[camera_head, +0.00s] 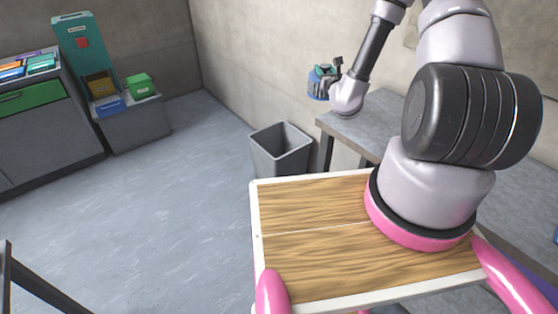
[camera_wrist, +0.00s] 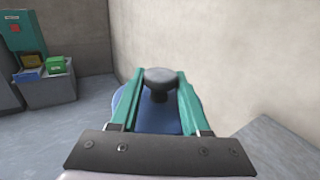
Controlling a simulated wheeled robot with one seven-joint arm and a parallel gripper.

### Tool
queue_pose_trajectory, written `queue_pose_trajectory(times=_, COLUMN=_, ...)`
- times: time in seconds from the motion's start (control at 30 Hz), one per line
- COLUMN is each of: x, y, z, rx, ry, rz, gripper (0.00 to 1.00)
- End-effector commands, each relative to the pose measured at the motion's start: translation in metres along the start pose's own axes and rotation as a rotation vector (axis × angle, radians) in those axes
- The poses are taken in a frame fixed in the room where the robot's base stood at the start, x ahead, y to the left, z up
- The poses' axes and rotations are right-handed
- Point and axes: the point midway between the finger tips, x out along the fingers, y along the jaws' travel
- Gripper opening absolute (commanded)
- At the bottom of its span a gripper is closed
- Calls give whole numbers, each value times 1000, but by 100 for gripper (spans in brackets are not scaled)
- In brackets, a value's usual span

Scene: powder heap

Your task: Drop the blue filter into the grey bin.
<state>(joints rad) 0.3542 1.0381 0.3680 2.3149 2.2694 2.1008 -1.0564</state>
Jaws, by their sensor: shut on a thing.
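The blue filter (camera_head: 318,90) is held up in the air by my gripper (camera_head: 326,72), near the wall. In the wrist view my gripper (camera_wrist: 160,78) has its two teal fingers shut on the dark knob of the filter, whose blue round body (camera_wrist: 158,120) shows below and between them. The grey bin (camera_head: 282,152) stands on the floor by the wall, open at the top, left of and lower than the filter in the head view. The bin does not show in the wrist view. Its inside looks empty where I see it.
A grey table (camera_head: 352,124) stands right of the bin, close to it. A grey cabinet (camera_head: 45,128) and a low stand (camera_head: 136,125) with blue and green boxes are at the far left. A wooden-topped tray (camera_head: 315,205) is in front. The floor left of the bin is clear.

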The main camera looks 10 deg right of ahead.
Motion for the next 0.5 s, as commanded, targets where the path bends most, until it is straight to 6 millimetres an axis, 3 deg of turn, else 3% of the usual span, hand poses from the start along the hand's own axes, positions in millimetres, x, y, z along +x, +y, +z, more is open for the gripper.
queue_pose_trajectory(times=0.2, x=-4, y=0, z=2, rx=1, ry=-1, rz=0, gripper=0)
queue_pose_trajectory(times=0.4, x=-41, y=0, z=21, rx=0, ry=-1, rz=1, gripper=0)
queue_pose_trajectory(times=0.5, x=-51, y=0, z=26, rx=0, ry=-1, rz=0, gripper=0)
